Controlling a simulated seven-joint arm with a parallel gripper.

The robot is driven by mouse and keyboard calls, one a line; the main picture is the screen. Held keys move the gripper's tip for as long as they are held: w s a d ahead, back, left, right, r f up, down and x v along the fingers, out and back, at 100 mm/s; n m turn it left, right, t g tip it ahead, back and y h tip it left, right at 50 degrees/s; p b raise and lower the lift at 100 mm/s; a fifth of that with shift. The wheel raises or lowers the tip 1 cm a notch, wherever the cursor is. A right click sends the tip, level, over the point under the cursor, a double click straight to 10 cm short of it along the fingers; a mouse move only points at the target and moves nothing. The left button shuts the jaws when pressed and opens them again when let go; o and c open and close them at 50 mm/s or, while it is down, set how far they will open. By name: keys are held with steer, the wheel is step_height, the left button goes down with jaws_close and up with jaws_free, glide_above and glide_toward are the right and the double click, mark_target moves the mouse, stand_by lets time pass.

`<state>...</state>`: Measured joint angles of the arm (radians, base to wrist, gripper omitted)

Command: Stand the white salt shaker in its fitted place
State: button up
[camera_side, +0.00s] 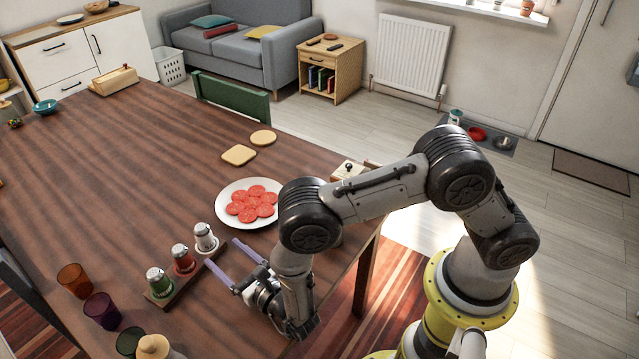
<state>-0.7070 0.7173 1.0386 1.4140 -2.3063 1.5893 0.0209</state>
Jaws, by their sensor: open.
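The white salt shaker (206,238) stands upright with a metal cap at the far right end of a narrow wooden rack (190,284). A red shaker (183,259) and a green shaker (159,283) stand in line with it on the rack. I cannot tell whether the white shaker's base is fully seated, as its foot is small in view. My gripper (225,254) is low over the table, just right of the white shaker. Its two lilac fingers are spread and point toward the shaker, with nothing visible between them.
A white plate (226,217) of red slices lies behind my gripper. Several coloured cups, including an orange one (75,280) and a purple one (102,310), stand left of the rack. Bread slices (239,155) lie farther back. The table's left middle (100,170) is clear.

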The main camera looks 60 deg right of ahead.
steer(key=d+r+m+g+h, duration=0.6)
steer(key=d+r+m+h, duration=0.5)
steer(key=d+r, duration=0.5)
steer(key=s+d+r+m+g+y, duration=0.1)
steer(key=s+d+r+m+g, duration=0.75)
steer(key=s+d+m, duration=0.2)
steer(key=s+a+r+m+y, duration=0.1)
steer(key=s+a+m+y, duration=0.2)
steer(key=s, duration=0.3)
steer(key=s+a+r+m+t+y, duration=0.1)
steer(key=s+a+m+y, duration=0.1)
steer(key=s+m+y, duration=0.3)
steer(key=s+a+r+m+t+y, duration=0.1)
steer(key=s+a+r+m+y, duration=0.1)
steer(key=s, duration=0.6)
steer(key=a+m+y, duration=0.1)
steer(key=m+y, duration=0.1)
steer(key=m, duration=0.1)
steer(key=shift+a, duration=0.3)
